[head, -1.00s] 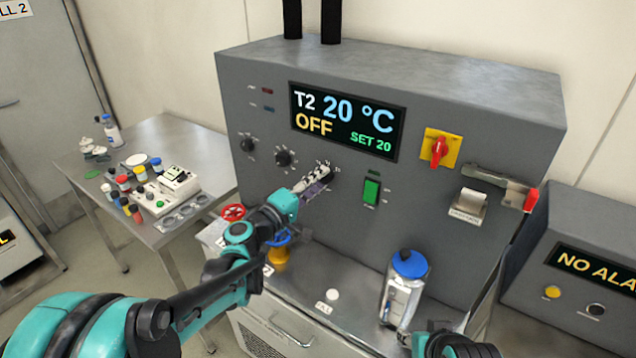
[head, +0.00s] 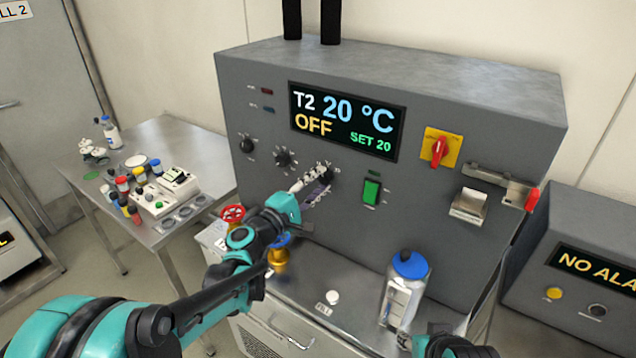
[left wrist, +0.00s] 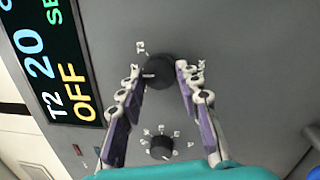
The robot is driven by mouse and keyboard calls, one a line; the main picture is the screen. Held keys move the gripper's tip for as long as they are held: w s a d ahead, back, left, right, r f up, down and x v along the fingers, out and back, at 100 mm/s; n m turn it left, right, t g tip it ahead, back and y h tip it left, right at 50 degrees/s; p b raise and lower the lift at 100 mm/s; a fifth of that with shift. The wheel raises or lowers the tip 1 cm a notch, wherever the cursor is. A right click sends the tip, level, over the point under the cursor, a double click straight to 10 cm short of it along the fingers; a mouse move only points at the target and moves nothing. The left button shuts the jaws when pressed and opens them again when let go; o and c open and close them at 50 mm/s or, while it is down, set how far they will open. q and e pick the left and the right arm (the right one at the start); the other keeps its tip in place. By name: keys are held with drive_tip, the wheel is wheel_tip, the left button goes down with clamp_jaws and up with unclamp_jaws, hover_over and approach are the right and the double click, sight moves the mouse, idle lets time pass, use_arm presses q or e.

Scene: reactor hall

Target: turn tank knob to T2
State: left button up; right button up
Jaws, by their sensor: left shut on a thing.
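A black knob (left wrist: 160,70) on the grey front panel sits between the fingers of my left gripper (left wrist: 161,76) in the left wrist view. The fingers are shut on its sides. In the head view my left gripper (head: 324,177) reaches the panel below the display and mostly hides this knob. The display (head: 346,121) reads T2, 20 °C, OFF and SET 20. The marks around the knob are too small to read surely. My right arm (head: 455,345) shows only in part at the bottom edge; its finger state is unclear.
Two more black knobs, a far-left one (head: 247,145) and a middle one (head: 284,158), sit left of my gripper. A green switch (head: 371,191) is close on the right. Below stand a red valve wheel (head: 232,213) and a blue-capped bottle (head: 404,290).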

use_arm(q)
drive_tip(key=o, duration=1.2)
drive_tip(key=shift+c, duration=0.2)
drive_tip(key=v, duration=1.2)
